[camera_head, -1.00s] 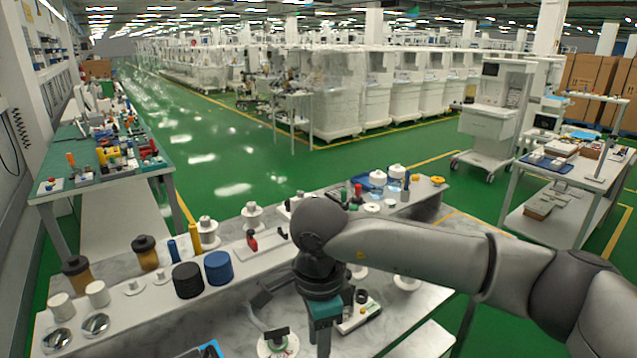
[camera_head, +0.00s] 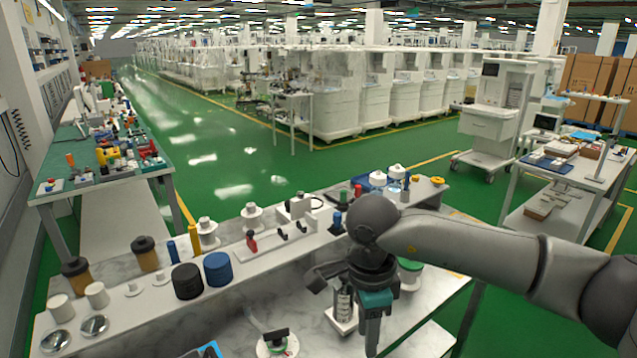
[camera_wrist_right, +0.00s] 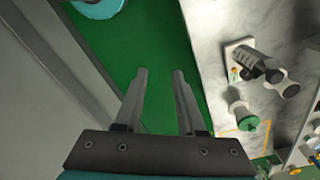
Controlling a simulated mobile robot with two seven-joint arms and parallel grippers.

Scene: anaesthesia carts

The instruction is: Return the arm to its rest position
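My right arm (camera_head: 480,258) reaches in from the right above the front of the marble-topped bench. Its gripper (camera_head: 372,335) points down near the bench's front right part. In the right wrist view the two fingers (camera_wrist_right: 160,75) are apart with nothing between them, and green floor shows beyond. My left arm and gripper are not in view.
The marble bench (camera_head: 150,320) carries black (camera_head: 187,281) and blue (camera_head: 217,268) cylinders and several white fittings. A ribbed cylinder on a white base (camera_head: 343,306) and a green-topped white piece (camera_head: 409,270) stand close to my gripper. Green floor (camera_head: 240,165) is clear behind the bench.

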